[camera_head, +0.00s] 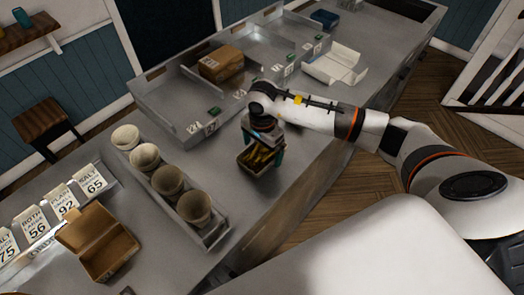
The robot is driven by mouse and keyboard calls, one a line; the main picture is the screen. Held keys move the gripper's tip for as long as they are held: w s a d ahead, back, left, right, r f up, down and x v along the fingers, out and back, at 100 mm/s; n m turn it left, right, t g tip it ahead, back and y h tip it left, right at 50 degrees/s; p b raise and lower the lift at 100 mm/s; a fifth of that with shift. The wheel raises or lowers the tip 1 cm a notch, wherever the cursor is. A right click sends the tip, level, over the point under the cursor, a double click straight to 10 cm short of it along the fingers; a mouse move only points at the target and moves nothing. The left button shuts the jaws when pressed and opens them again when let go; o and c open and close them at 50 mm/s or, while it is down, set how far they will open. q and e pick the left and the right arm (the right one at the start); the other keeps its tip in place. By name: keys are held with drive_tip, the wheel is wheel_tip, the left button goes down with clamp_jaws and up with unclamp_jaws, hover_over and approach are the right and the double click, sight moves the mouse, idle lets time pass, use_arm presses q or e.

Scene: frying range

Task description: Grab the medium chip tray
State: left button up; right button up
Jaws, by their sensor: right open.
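Only one such filled tray shows clearly. My left gripper is out of view.
Several paper cups (169,180) stand in a holder at left. An open brown box (98,243) and numbered packets (61,200) are nearby. Steel bins behind hold a brown box (221,63). A white open carton (336,64) lies at right. Counter near the tray is clear.

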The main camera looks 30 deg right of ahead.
drive_tip(key=shift+f, duration=0.85)
drive_tip(key=c, duration=1.2)
drive_tip(key=shift+o, duration=0.2)
drive_tip(key=shift+w, duration=0.1)
drive_tip(key=shift+r, duration=0.15)
